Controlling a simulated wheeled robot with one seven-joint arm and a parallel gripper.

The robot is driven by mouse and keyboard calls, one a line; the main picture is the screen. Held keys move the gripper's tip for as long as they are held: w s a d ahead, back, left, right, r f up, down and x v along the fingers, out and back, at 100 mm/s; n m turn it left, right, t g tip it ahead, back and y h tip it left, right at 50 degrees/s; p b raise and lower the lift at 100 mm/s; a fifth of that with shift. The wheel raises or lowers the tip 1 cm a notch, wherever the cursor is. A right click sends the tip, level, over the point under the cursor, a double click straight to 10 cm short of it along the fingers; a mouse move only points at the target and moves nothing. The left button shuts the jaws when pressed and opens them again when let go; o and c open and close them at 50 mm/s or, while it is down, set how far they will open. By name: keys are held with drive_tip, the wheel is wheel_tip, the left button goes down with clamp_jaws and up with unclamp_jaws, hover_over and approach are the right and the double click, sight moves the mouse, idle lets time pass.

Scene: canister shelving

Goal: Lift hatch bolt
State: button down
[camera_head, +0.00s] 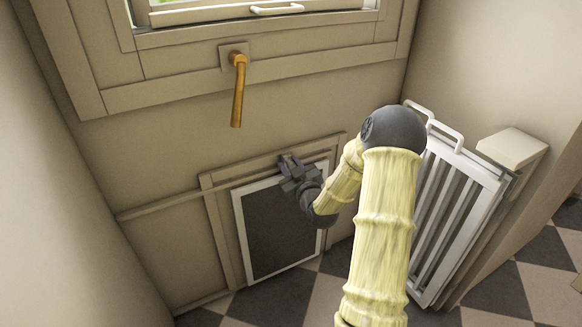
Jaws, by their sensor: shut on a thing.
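The hatch (272,228) is a dark panel in a white frame, set low in the beige wall. My gripper (288,161) is at the hatch's top edge, right of its middle. It is shut on a small part there, which I take to be the hatch bolt. The bolt is hidden by the jaws, so its shape and position cannot be told.
An orange lever handle (238,92) hangs down on the wall above the hatch, below a window (250,12). A white slatted gate (452,205) with loop handles stands at the right, beside a beige post (512,147). The floor is checkered.

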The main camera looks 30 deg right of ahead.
sight(292, 163)
drive_tip(key=shift+d+r+p, duration=0.15)
drive_tip(key=shift+r+p, duration=0.2)
drive_tip(key=shift+r, duration=0.45)
drive_tip(key=shift+d+r+p, duration=0.15)
drive_tip(key=shift+r+p, duration=0.2)
drive_tip(key=shift+r, duration=0.45)
drive_tip(key=c, duration=1.2)
unclamp_jaws()
drive_tip(key=shift+r, duration=0.15)
drive_tip(key=shift+c, duration=0.2)
drive_tip(key=shift+a, duration=0.1)
drive_tip(key=shift+s, duration=0.15)
drive_tip(key=s+p, duration=0.5)
drive_tip(key=s, duration=0.7)
drive_tip(key=shift+a, duration=0.3)
